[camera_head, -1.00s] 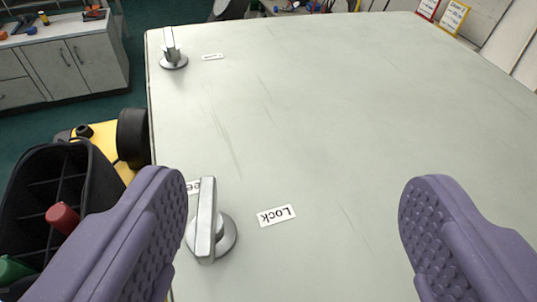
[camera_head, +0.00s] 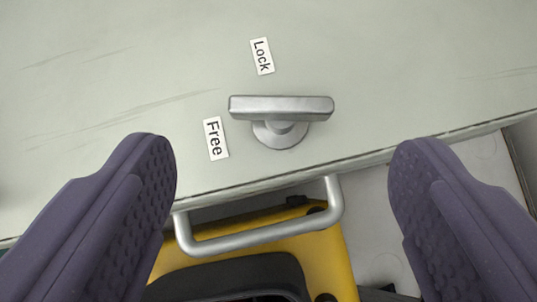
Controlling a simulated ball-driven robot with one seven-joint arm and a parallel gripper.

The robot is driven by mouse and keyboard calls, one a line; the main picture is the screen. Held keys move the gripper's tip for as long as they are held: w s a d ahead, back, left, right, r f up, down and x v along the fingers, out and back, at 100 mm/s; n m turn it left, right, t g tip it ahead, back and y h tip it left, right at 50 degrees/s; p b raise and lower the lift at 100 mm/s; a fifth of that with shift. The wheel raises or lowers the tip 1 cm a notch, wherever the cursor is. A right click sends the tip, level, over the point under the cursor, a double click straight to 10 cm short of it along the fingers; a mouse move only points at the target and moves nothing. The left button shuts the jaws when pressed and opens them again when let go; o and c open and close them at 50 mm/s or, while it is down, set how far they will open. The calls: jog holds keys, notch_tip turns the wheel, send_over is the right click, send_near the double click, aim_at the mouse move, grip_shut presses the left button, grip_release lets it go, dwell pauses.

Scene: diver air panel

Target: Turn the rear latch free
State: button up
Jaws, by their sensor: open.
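One silver latch shows on the pale panel (camera_head: 120,60), near its edge. Its bar handle (camera_head: 281,107) lies level across the picture, roughly along the edge, over a round base (camera_head: 280,135). A "Free" label (camera_head: 215,138) sits just beyond the bar's left end, and a "Lock" label (camera_head: 262,56) sits above the bar. I cannot tell from this view alone whether this is the rear latch. My gripper (camera_head: 281,190) is open and empty. Its purple fingers stand wide apart, left and right of the latch and lower in the picture, touching nothing visible.
A grey metal bar handle (camera_head: 265,240) juts out below the panel edge, between my fingers. Beneath it is a yellow body (camera_head: 325,262) with a black part (camera_head: 235,275). The panel above the latch is clear apart from the labels and scratches.

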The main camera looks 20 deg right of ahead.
aim_at(283, 107)
jog(key=x, duration=0.4)
jog(key=shift+w+d+f, duration=0.1)
jog(key=shift+w+f, duration=0.2)
jog(key=c, duration=1)
jog(key=p, duration=0.1)
jog(key=n+y+p, duration=0.1)
jog(key=shift+s+d+r+n+t+p, duration=0.2)
jog(key=shift+d+n+t+p, duration=0.1)
jog(key=shift+p, duration=0.1)
jog(key=shift+c, duration=0.2)
jog(key=shift+w+n+y+p, duration=0.1)
jog(key=shift+n+y+p, duration=0.5)
jog(key=shift+p, duration=0.2)
jog(key=shift+f, duration=0.15)
